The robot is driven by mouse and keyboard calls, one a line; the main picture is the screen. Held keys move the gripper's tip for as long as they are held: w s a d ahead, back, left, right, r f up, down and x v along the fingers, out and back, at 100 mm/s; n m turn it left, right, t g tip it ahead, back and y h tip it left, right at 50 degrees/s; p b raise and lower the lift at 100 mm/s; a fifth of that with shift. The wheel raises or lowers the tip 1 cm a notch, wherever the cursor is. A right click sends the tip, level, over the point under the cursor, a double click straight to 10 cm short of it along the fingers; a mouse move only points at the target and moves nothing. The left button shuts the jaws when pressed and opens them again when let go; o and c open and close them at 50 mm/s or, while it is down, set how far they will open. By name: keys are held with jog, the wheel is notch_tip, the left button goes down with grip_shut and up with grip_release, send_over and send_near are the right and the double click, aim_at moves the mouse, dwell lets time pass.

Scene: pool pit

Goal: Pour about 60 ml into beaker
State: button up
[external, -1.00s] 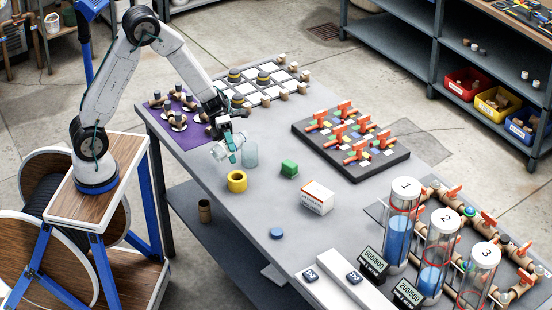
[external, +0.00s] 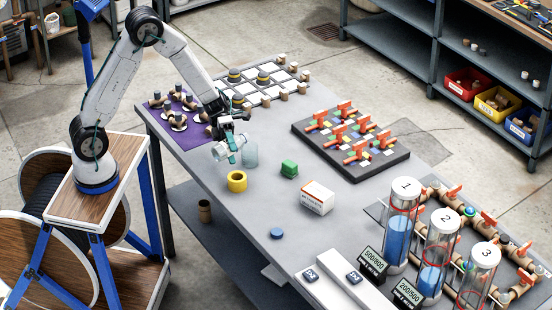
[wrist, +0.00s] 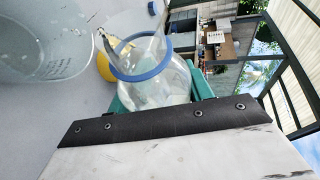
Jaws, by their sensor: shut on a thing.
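My gripper (external: 234,143) has teal fingers shut on a clear flask (external: 222,151), held tilted well over above the table. In the wrist view the flask (wrist: 165,88) shows a blue ring at its neck, between my teal fingers (wrist: 160,100). The clear beaker (external: 250,154) stands upright on the table just right of the flask. In the wrist view the beaker (wrist: 45,45) is at the upper left, with graduation marks, apart from the flask's neck. Some clear liquid seems to lie in the flask's neck; I cannot tell its level or whether any flows.
A purple mat (external: 185,122) with wooden pieces is behind left. Numbered cylinders (external: 398,238) stand far right.

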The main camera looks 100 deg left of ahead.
jog(key=shift+s+d+n, duration=0.25)
jog(key=shift+d+n, duration=0.05)
dwell(1.3)
jog(key=shift+r+n+h, duration=0.3)
jog(key=shift+n+h, duration=0.1)
jog(key=shift+n, duration=0.1)
dwell(1.3)
jog(key=shift+f+m+y, duration=0.2)
jog(key=shift+m+y, duration=0.2)
jog(key=shift+m, duration=0.4)
jog(key=shift+s+d+r+m+y, duration=0.25)
jog(key=shift+d+m+y, duration=0.05)
jog(key=shift+m+y, duration=0.35)
jog(key=shift+f+m, duration=0.2)
jog(key=shift+m, duration=0.15)
jog(key=shift+f+t, duration=0.15)
jog(key=shift+t, duration=0.15)
jog(key=shift+w+a+f+m+y, duration=0.1)
jog(key=shift+f+m+y, duration=0.1)
jog(key=shift+m+y, duration=0.1)
jog(key=shift+f, duration=0.1)
